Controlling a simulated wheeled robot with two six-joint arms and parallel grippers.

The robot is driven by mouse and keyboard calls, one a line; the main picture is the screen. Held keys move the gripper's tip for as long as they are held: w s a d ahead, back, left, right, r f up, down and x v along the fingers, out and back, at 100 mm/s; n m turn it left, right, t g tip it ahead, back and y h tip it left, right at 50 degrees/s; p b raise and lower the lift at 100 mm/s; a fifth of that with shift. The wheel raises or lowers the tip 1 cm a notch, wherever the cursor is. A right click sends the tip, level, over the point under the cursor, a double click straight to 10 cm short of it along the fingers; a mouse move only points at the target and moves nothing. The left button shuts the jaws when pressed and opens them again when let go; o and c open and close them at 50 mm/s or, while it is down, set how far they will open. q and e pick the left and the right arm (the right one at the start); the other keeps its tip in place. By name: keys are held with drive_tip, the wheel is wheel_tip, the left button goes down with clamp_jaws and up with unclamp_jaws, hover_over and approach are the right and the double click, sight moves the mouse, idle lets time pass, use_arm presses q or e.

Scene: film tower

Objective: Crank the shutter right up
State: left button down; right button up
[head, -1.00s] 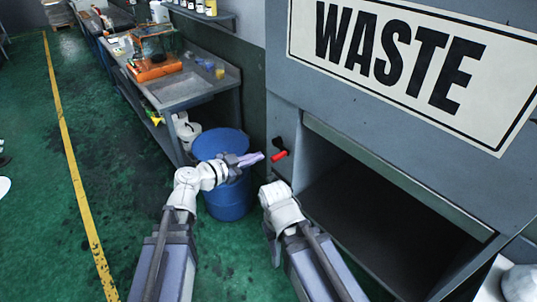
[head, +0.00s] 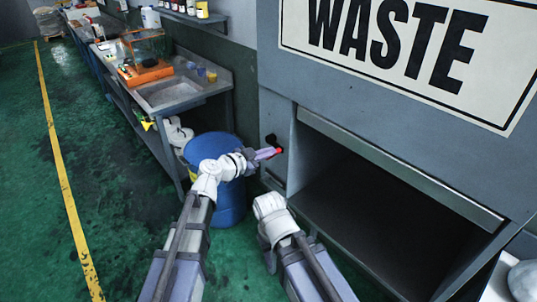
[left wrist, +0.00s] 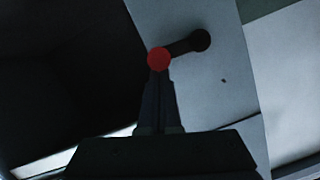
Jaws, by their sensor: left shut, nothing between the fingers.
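The crank is on the narrow grey panel left of the opening. Its black arm (head: 271,140) ends in a red handle (head: 279,151). In the left wrist view, the red handle (left wrist: 158,59) shows end-on, with the black crank arm (left wrist: 186,45) running up right to its pivot. My left gripper (head: 267,154) is shut and empty, its tips at the red handle; I cannot tell whether they touch. The shutter's pale lower edge (head: 400,166) slants across below the WASTE sign, above a dark, open bay. My right arm is low in front of the bay; its fingers are not visible.
A blue drum (head: 229,205) stands directly beneath my left forearm. A grey workbench with a sink (head: 170,93) and an orange-framed box (head: 147,73) runs back on the left. The green floor left of the bench is clear, with a yellow line (head: 62,170).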

idle(0.3)
use_arm(q)
drive_tip(key=shift+s+f+m+b, duration=0.1)
drive_tip(key=shift+f+m+b, duration=0.4)
drive_tip(key=shift+f+b, duration=0.4)
drive_tip(key=shift+d+r, duration=0.1)
drive_tip(key=shift+r, duration=0.05)
drive_tip(key=s+a+r+p, duration=0.5)
drive_tip(key=s+a, duration=0.1)
drive_tip(key=s, duration=0.2)
drive_tip(key=shift+s+r+p, duration=0.15)
drive_tip(key=shift+r+p, duration=0.05)
drive_tip(key=shift+p, duration=0.1)
drive_tip(key=shift+a, duration=0.1)
